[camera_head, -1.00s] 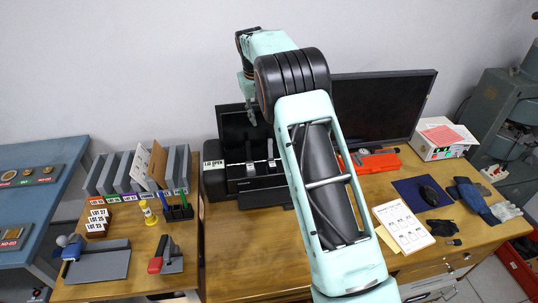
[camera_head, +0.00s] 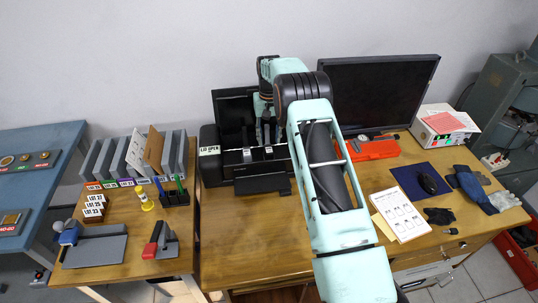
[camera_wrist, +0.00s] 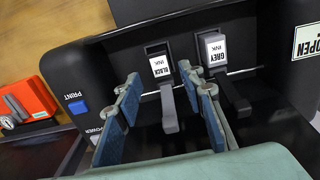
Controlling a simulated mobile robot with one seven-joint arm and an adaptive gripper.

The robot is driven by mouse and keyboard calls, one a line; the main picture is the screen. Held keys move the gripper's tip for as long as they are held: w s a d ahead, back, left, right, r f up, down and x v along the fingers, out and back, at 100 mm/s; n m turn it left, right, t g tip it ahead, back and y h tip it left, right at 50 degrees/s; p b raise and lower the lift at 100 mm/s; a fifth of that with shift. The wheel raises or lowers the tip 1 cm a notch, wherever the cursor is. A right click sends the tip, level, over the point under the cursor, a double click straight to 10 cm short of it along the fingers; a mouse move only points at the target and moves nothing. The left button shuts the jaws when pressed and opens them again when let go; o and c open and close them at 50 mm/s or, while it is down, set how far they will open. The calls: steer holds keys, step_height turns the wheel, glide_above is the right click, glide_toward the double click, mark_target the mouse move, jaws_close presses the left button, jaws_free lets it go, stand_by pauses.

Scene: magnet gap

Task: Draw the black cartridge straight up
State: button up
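The black cartridge (camera_wrist: 160,64), labelled BLACK INK, sits upright in a slot of the open black printer (camera_head: 211,180). Its grey tab (camera_wrist: 169,108) extends from it in the wrist view. The grey cartridge (camera_wrist: 215,46), labelled GREY INK, sits in the neighbouring slot. My gripper (camera_wrist: 168,84) is open, with one blue-padded finger on either side of the black cartridge's tab and visible gaps to both. In the head view my gripper (camera_head: 266,132) is low over the printer, and my wrist and arm hide part of it.
The raised printer lid and a monitor (camera_head: 380,90) stand behind. A red-orange case (camera_head: 372,150) lies right of the printer. A rack of grey slots (camera_head: 140,158) stands on the left table. Bare desk (camera_head: 245,235) lies in front of the printer.

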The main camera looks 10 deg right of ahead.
mark_target(269, 150)
step_height(269, 150, down, 5)
steer(key=b, duration=0.2)
steer(key=shift+b, duration=0.4)
steer(key=shift+r, duration=0.1)
steer(key=c, duration=0.8)
steer(key=shift+r, duration=0.1)
steer(key=shift+c, duration=0.2)
step_height(269, 150, up, 7)
steer(key=p, duration=0.3)
